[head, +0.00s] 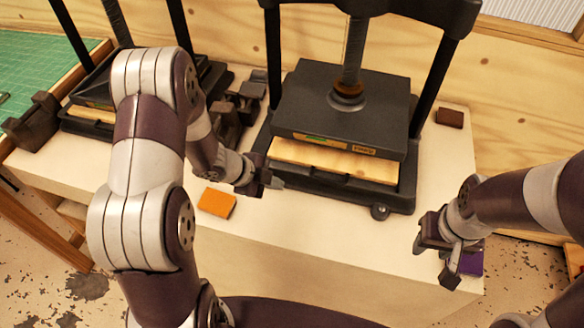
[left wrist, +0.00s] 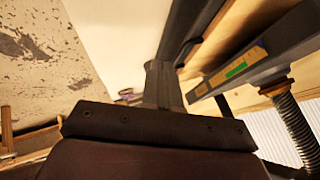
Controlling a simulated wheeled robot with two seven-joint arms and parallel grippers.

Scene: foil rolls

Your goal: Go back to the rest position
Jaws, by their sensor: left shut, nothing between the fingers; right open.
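My left gripper (head: 274,183) is shut and empty above the white table, just left of the large press's front edge. Its closed fingers also show in the left wrist view (left wrist: 162,85), beside the press. My right gripper (head: 440,262) is open at the table's right end. A purple block (head: 472,263) is beside it, partly hidden by the gripper; I cannot tell whether they touch.
The large black press (head: 340,110) holds a wooden board (head: 330,160). A second press (head: 88,120) stands at the left, partly behind my left arm. An orange block (head: 217,203) and a brown block (head: 450,118) lie on the white table (head: 320,212). Its front middle is clear.

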